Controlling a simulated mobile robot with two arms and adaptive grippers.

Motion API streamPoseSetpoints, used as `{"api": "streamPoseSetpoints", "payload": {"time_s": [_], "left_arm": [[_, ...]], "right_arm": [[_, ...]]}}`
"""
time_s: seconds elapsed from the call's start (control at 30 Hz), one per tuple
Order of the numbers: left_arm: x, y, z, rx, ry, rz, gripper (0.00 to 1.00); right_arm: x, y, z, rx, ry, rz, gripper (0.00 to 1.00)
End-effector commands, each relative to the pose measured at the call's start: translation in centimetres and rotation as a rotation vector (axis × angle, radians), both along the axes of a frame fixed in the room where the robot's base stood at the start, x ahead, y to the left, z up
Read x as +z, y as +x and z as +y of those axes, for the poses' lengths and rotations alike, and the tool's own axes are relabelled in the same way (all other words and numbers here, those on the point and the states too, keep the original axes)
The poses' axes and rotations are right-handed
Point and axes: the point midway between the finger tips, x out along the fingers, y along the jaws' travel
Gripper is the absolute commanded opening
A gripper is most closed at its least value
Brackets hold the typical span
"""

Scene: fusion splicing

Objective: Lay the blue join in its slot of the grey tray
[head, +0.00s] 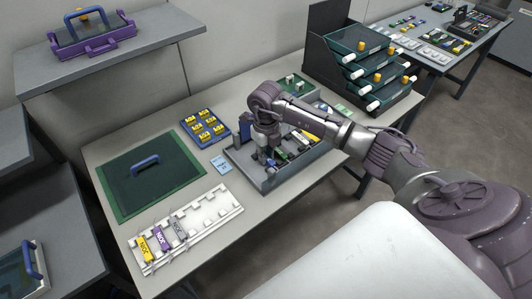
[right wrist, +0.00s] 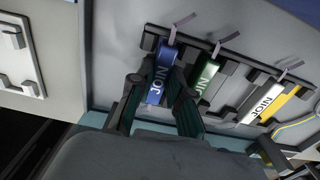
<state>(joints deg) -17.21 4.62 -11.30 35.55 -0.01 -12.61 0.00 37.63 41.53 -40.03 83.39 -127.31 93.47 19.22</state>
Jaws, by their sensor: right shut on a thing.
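My right gripper (head: 266,158) is low over the grey tray (head: 290,177), which lies in the middle of the bench. In the right wrist view its two dark fingers (right wrist: 160,92) are shut on the blue join (right wrist: 160,72), one on each side. The join is a blue bar with white lettering and a thin clear strand at its far end. It lies in line with the dark slotted holders, left of the green join (right wrist: 205,78). Whether it touches the slot floor cannot be told. My left gripper is not in view.
A white join with yellow (right wrist: 265,103) lies right of the green one. A white rack (head: 215,207) holds yellow, purple and grey joins. A green mat (head: 122,195) with a blue handle, yellow blocks (head: 205,127) and a dark drawer stack (head: 345,75) stand around.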

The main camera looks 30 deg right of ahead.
Motion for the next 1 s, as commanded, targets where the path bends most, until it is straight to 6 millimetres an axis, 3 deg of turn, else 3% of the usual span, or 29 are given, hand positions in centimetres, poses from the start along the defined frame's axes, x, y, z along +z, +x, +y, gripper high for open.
{"api": "streamPoseSetpoints", "payload": {"time_s": [0.17, 0.2, 0.33, 0.73, 1.0], "left_arm": [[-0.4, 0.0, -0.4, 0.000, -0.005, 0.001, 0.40], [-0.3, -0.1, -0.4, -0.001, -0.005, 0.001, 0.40], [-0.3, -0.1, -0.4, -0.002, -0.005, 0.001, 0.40], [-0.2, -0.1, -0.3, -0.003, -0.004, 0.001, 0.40], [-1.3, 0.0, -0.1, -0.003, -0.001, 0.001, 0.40]], "right_arm": [[-0.4, 0.0, 0.0, 0.000, 0.000, 0.000, 0.00], [-0.3, 0.0, 0.0, 0.000, 0.000, 0.000, 0.23], [-0.3, 0.0, 0.0, 0.000, 0.000, 0.001, 0.43], [0.5, 0.1, 0.0, 0.000, 0.000, -0.002, 0.43], [5.7, 0.1, -0.1, 0.000, -0.002, -0.006, 0.43]]}}
